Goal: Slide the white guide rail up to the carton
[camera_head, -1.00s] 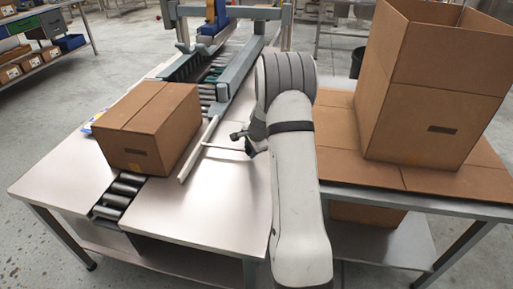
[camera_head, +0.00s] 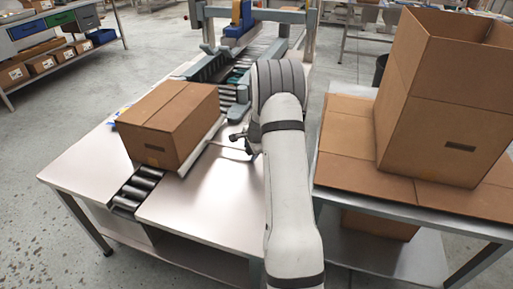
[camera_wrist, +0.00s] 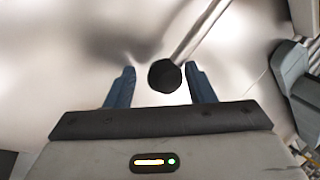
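The brown carton (camera_head: 168,128) sits on the steel table, over the roller track. The white guide rail (camera_head: 203,146) lies along the carton's right side, partly hidden by it. It appears very close to the carton; I cannot tell if they touch. A thin rod (camera_head: 228,149) runs from the rail to my gripper (camera_head: 243,141). In the wrist view, a black round knob (camera_wrist: 165,76) on the end of the metal rod (camera_wrist: 198,30) is between the two blue fingers of my gripper (camera_wrist: 164,82). The fingers stand apart, with a gap at the left of the knob.
A side table at right holds a tall open carton (camera_head: 440,95) on flat cardboard. The roller conveyor (camera_head: 240,85) runs to the back under a grey frame. The table front (camera_head: 190,205) right of the rollers is clear.

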